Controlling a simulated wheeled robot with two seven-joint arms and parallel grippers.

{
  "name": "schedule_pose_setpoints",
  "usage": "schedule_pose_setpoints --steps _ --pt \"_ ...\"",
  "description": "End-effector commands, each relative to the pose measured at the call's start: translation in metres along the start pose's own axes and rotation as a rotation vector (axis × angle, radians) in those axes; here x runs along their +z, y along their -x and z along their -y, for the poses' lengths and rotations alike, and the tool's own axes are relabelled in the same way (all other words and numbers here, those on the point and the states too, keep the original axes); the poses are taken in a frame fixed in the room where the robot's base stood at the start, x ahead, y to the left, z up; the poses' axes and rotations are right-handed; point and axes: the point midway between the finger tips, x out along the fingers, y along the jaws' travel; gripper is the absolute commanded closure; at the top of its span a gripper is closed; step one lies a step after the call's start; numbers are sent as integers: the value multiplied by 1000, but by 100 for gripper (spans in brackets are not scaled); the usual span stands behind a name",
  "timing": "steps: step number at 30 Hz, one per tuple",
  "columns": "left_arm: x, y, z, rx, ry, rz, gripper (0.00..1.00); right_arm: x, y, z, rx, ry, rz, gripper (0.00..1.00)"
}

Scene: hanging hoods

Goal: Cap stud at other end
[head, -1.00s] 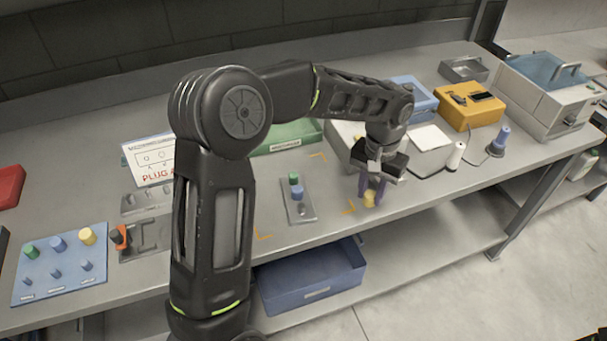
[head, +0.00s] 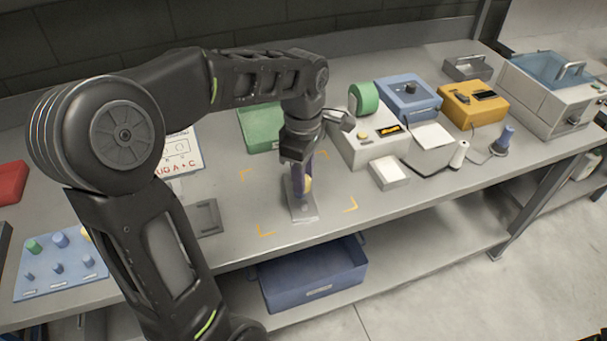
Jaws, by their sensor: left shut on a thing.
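My left gripper (head: 302,187) points down over the grey stud plate (head: 302,213) on the bench, its purple fingers shut on a yellow cap (head: 308,185). The cap is at or just above the plate; I cannot tell whether it touches a stud. The gripper hides the middle and far part of the plate, including the blue and green caps seen there earlier. A small dark spot shows at the plate's near end. My right gripper is not in view.
A blue board (head: 60,285) with caps and pegs lies left, partly behind my arm. A white-grey box (head: 372,150), a green tray (head: 257,128) and a blue device (head: 408,97) stand behind. A blue bin (head: 312,277) sits below.

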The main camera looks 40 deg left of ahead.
Motion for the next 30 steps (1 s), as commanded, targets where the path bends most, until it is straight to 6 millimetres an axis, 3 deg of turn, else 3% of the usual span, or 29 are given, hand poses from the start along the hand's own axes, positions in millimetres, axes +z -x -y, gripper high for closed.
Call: schedule_pose_setpoints --steps 11,24,30 --pt "0 -6 0 -1 -4 0 100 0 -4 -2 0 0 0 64" --pt "0 -40 0 -1 -5 0 100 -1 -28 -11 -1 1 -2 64" --pt "0 -46 0 0 -5 0 100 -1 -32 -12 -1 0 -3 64"
